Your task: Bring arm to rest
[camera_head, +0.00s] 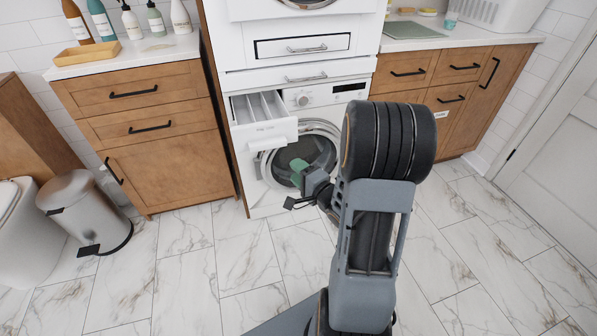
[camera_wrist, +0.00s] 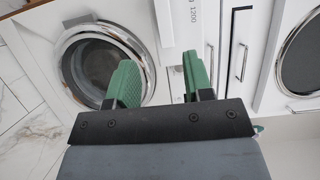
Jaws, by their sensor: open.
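My gripper (camera_head: 300,170) is in front of the round door (camera_head: 326,134) of the white washing machine (camera_head: 258,195), just below its pulled-out detergent drawer (camera_head: 265,130). In the wrist view, the two green-padded fingers of my gripper (camera_wrist: 160,70) are apart, with nothing held between them. The drawer's white front (camera_wrist: 175,25) shows beyond the gap; whether a finger touches it I cannot tell. My arm reaches forward from the bottom of the head view and hides part of the washer's right side.
A wooden cabinet (camera_head: 165,175) with bottles on top stands left of the washer, beside a metal pedal bin (camera_head: 85,210). Another wooden cabinet (camera_head: 465,120) stands at the right, near a white door (camera_head: 555,170). The marble-tiled floor (camera_head: 215,275) in front is clear.

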